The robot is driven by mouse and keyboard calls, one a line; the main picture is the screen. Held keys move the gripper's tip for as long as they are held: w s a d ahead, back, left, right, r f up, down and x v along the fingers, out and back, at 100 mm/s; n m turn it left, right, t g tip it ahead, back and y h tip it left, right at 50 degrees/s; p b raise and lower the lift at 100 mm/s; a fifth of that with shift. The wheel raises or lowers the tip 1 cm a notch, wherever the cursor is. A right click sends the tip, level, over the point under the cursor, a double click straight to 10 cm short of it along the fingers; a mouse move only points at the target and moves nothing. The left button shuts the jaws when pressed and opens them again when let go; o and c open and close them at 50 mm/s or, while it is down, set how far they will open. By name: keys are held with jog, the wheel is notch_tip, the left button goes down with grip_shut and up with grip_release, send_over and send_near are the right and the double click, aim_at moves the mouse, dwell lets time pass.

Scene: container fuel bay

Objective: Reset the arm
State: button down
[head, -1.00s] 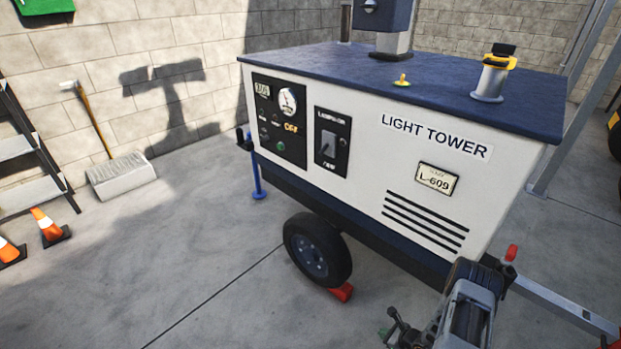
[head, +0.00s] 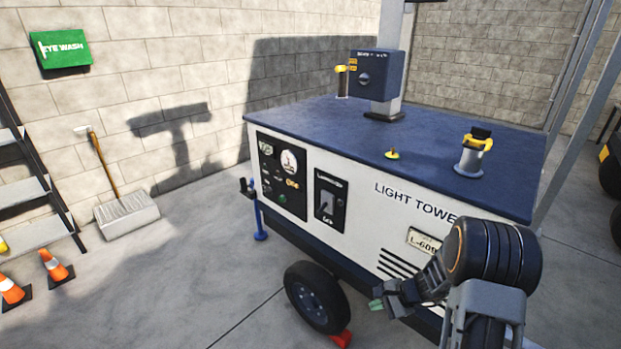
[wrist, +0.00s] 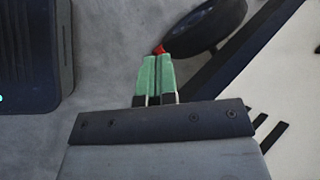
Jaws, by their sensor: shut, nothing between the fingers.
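My gripper (head: 377,304) is low at the lower right of the head view, in front of the light tower's white side. In the wrist view its two green fingers (wrist: 155,78) are together and empty, pointing toward the floor near the wheel. The light tower (head: 355,235) is a white cart with a dark blue top. My arm hides part of its "LIGHT TOWER" lettering, number plate and vents. Its control panel (head: 282,175) and the switch panel beside it (head: 329,201) are in clear view.
The cart's wheel (head: 318,297) has a red chock (head: 342,339) beside it. A yellow-capped filler neck (head: 473,155) stands on the top.

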jog(key=s+a+r+n+h+p, duration=0.1)
jog(key=s+r+n+p, duration=0.3)
jog(key=r, duration=0.9)
jog(key=s+a+r+n+h+p, duration=0.1)
jog(key=s+r+n+h+p, duration=0.3)
jog(key=r, duration=1)
jog(key=s+a+r+n+t+h+p, duration=0.1)
jog(key=s+r+n+p, duration=0.4)
jog(key=r, duration=0.9)
jog(key=s+h+p, duration=0.1)
jog(key=s+p, duration=0.2)
jog(key=shift+n+h+p, duration=0.3)
jog(key=shift+h, duration=0.1)
jog(key=shift+s, duration=0.1)
